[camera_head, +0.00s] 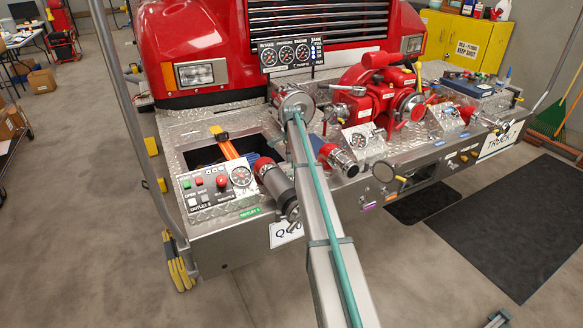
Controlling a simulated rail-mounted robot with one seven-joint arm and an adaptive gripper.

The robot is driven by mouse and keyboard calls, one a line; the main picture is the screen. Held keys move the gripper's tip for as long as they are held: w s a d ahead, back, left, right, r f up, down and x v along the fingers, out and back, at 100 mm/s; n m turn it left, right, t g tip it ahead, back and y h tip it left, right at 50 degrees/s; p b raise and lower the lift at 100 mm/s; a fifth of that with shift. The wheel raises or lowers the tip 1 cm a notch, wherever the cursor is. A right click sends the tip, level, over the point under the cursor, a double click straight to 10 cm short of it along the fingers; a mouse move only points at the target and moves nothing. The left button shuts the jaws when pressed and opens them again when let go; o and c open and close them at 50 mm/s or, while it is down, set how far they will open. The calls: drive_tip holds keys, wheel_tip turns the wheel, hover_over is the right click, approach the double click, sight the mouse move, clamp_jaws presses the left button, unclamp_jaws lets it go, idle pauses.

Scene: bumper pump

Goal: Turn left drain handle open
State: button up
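On the front face of the bumper, small round knobs with coloured labels (367,205) sit right of the grey beam. The lettering is too small to read, so I cannot tell which of these is the left drain handle; the beam hides part of the face. A small grey two-pronged part (497,318), probably the tip of my gripper, shows at the bottom right edge, well apart from the bumper. Its opening cannot be made out.
A long grey beam with a teal strip (322,205) crosses the middle of the view. Left of it are a capped outlet (275,180) and a control panel (215,190). A red pump (380,90) stands on the bumper. The dark floor mat (500,225) is clear.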

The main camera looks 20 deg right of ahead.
sight(292, 172)
drive_tip(key=shift+f+p, duration=0.4)
drive_tip(key=shift+f, duration=1.7)
clamp_jaws()
